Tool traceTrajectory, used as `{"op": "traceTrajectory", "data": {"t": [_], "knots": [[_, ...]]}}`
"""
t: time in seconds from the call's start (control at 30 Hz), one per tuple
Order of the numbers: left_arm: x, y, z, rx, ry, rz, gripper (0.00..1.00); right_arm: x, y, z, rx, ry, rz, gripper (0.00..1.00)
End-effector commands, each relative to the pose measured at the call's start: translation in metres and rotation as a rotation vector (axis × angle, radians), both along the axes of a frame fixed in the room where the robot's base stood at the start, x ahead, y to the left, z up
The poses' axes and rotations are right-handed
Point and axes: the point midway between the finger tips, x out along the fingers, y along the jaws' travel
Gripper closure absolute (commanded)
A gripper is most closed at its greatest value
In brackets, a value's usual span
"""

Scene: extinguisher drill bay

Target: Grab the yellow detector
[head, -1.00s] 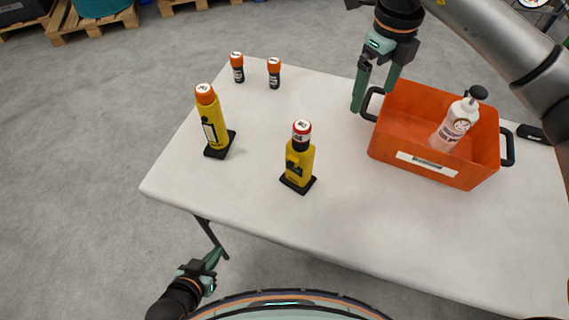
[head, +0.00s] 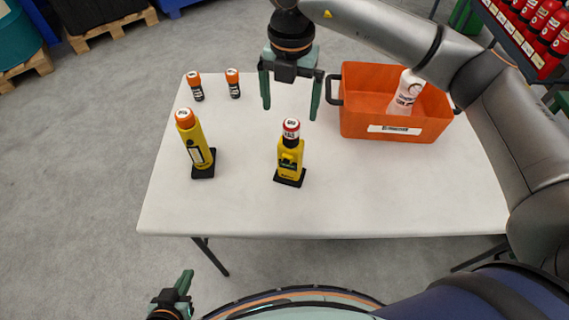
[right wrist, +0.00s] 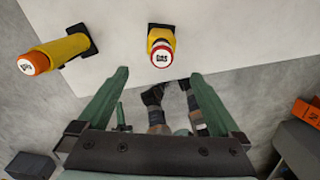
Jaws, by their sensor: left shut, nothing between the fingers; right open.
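A yellow detector (head: 290,158) with a red-rimmed white top marked GAS stands upright in a black base on the white table (head: 400,200). Its top and part of its yellow body (right wrist: 160,38) also show in the right wrist view, just past the fingertips and between their lines. My right gripper (head: 290,110) is open and empty, fingers pointing down, apart from the detector; in the head view it appears just above its top. My left gripper (head: 185,281) is shut and empty, low in front of the table's near edge.
A yellow device with an orange cap (head: 197,145) stands in a black base left of the detector. Two small orange-capped canisters (head: 196,86) (head: 233,83) stand at the back left. An orange bin (head: 365,110) holding a white bottle (head: 405,92) stands right. The front table is clear.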

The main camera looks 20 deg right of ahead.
Motion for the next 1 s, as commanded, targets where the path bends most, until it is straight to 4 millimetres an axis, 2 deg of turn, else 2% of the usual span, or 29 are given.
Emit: {"op": "traceTrajectory", "data": {"t": [0.3,0.57,0.83,1.0], "knots": [[-0.001,-0.001,0.005,-0.002,0.004,0.001,1.00,-0.001,-0.001,-0.054,-0.001,0.004,-0.002,0.00],[-0.001,-0.001,0.008,-0.002,0.006,0.001,1.00,0.001,-0.002,-0.075,-0.001,0.003,-0.002,0.00],[-0.002,-0.001,0.015,-0.002,0.006,0.001,1.00,0.005,-0.005,-0.113,-0.002,0.005,-0.001,0.00],[-0.002,-0.001,0.016,-0.002,0.006,0.001,1.00,0.006,-0.005,-0.122,-0.002,0.001,0.000,0.00]]}}
